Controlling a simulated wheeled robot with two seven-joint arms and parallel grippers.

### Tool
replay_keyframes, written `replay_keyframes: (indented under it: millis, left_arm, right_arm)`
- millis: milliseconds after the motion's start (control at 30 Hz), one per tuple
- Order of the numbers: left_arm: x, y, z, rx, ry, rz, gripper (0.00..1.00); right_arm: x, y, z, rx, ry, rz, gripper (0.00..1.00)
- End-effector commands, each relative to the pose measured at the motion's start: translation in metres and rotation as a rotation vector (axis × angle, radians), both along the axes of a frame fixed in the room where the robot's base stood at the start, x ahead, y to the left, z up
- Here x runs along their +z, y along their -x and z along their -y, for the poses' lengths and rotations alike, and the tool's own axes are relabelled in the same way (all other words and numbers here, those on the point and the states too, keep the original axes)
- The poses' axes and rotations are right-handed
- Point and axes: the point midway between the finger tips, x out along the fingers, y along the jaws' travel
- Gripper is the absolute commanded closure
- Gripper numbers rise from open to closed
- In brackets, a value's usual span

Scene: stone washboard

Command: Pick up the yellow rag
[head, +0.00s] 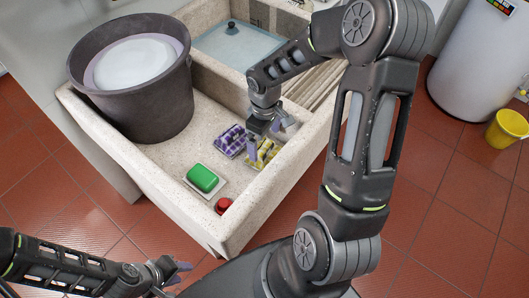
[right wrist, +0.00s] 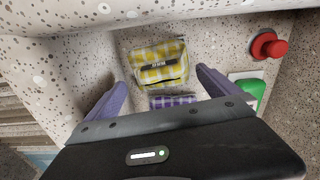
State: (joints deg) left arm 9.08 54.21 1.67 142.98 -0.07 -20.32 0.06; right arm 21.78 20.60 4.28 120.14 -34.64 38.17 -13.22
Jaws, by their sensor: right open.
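The yellow rag (head: 265,153) is a folded yellow-and-white checked cloth on the stone washboard's floor, close to its right wall. In the right wrist view the yellow rag (right wrist: 159,64) lies ahead of the fingertips, with a dark label on it. My right gripper (head: 264,137) is above it, open and empty; its purple fingers (right wrist: 160,80) are spread to either side. A purple checked rag (head: 231,140) lies beside the yellow one and is partly hidden by the gripper in the right wrist view (right wrist: 172,101). My left gripper (head: 181,270) is low at the left, away from the washboard.
A green soap (head: 203,178) on a white dish and a red round object (head: 223,206) are near the front corner. A dark bucket (head: 140,112) stands at the left. The stone wall (head: 285,180) rises close to the rag.

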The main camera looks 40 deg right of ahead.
Motion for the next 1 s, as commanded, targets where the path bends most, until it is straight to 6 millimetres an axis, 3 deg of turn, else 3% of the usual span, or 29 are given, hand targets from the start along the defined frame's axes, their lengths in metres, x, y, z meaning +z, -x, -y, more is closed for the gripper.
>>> replay_keyframes:
  millis: [433, 1000]
  left_arm:
    - [0.007, 0.000, 0.000, 0.000, 0.000, 0.000, 0.64]
    - [0.006, 0.000, 0.000, 0.000, 0.000, -0.001, 0.64]
  right_arm:
    - [-0.049, 0.001, -0.001, 0.001, 0.000, -0.002, 0.00]
    - [-0.052, 0.001, -0.001, 0.000, 0.000, 0.000, 0.00]
